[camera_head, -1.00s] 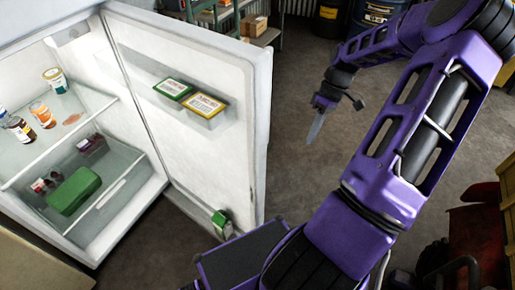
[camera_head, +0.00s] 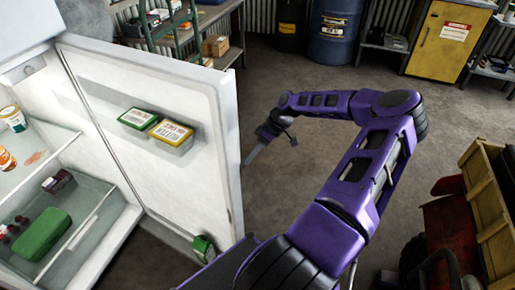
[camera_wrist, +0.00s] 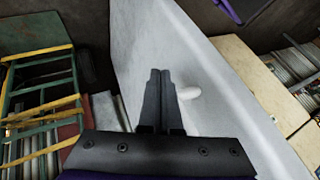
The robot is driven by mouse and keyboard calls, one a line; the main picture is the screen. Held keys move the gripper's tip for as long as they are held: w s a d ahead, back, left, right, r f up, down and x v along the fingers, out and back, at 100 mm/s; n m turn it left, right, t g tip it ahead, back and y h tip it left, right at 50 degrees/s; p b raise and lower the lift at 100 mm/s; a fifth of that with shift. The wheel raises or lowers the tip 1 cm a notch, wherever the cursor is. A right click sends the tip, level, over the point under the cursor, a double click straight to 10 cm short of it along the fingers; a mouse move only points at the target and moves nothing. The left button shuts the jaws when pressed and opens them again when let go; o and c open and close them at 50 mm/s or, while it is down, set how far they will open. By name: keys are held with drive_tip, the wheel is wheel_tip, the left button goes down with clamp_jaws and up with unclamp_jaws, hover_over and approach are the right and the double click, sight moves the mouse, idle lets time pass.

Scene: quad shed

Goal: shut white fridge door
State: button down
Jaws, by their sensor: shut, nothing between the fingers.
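The white fridge (camera_head: 27,62) stands at the left in the head view with its door (camera_head: 150,95) swung wide open. The door's inner side faces the camera, with a shelf of boxes on it. My gripper (camera_head: 250,158) is just past the door's free edge, close to it in the picture; its contact with the door cannot be told. In the wrist view my gripper (camera_wrist: 161,72) is shut and empty, in front of the door's white outer face (camera_wrist: 165,40). A pale rounded handle (camera_wrist: 188,92) shows just right of the fingertips.
The door shelf holds a green-lidded box (camera_head: 138,118) and a yellow-lidded box (camera_head: 172,132). Jars and a green box (camera_head: 42,233) sit inside the fridge. A green metal rack (camera_head: 170,22) stands behind the door. The floor (camera_head: 300,80) behind my arm is clear.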

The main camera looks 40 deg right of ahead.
drive_tip(key=shift+s+a+f, duration=0.15)
drive_tip(key=shift+a+f, duration=0.2)
drive_tip(key=shift+a, duration=0.5)
drive_tip(key=shift+s+a+f, duration=0.2)
drive_tip(key=shift+a+f, duration=0.1)
drive_tip(key=shift+a, duration=0.6)
drive_tip(key=shift+s+a+f, duration=0.15)
drive_tip(key=shift+a+f, duration=0.2)
drive_tip(key=shift+a, duration=0.5)
